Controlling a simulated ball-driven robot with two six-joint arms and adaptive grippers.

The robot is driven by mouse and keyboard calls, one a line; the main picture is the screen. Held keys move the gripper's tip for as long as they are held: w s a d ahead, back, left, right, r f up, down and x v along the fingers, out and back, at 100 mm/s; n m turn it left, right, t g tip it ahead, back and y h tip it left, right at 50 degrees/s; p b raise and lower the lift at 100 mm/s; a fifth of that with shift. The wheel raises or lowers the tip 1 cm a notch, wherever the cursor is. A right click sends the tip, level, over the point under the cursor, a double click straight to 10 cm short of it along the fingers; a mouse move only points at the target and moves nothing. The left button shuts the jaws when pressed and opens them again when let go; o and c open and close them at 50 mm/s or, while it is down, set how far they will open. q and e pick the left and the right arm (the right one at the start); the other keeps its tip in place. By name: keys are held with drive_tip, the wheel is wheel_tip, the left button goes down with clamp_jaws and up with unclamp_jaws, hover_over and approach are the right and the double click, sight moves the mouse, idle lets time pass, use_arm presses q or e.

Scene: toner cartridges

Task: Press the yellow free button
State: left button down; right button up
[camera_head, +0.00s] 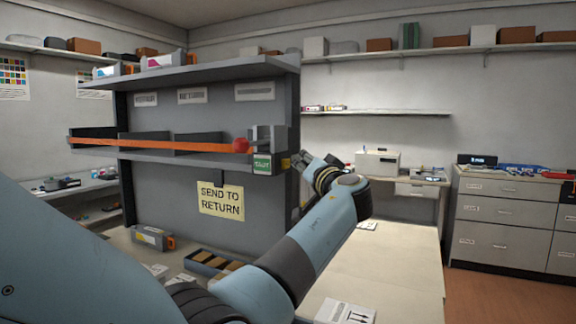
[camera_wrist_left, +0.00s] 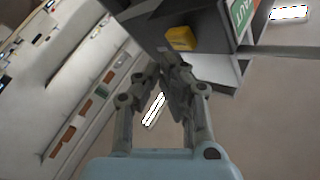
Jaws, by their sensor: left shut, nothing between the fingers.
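The yellow button (camera_head: 285,163) sits on the right end of the grey shelf unit (camera_head: 268,136), beside a green label (camera_head: 262,164). In the left wrist view the yellow button (camera_wrist_left: 180,38) stands out from a grey face, just beyond the fingertips. My left gripper (camera_head: 304,158) is shut and empty, just right of the button in the head view. Its fingers (camera_wrist_left: 168,66) point toward the button in the wrist view, and I cannot tell whether they touch it. My right gripper is not in view.
An orange bar (camera_head: 160,145) with a red knob (camera_head: 241,145) runs along the shelf front. A "SEND TO RETURN" sign (camera_head: 221,201) hangs below. A cartridge (camera_head: 152,237) and a divided tray (camera_head: 205,262) lie on the bench (camera_head: 385,265). Its right part is mostly clear.

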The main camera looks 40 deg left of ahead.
use_arm(q)
drive_tip(key=shift+a, duration=0.1)
idle(0.5)
drive_tip(key=shift+s+a+b, duration=0.1)
drive_tip(key=shift+a+b, duration=0.2)
drive_tip(key=shift+b, duration=0.05)
drive_tip(key=shift+s+a, duration=0.15)
drive_tip(key=shift+a, duration=0.4)
idle(0.8)
drive_tip(key=shift+b, duration=0.3)
drive_tip(key=shift+w+d+b, duration=0.25)
drive_tip(key=shift+d+b, duration=0.45)
drive_tip(key=shift+d, duration=0.25)
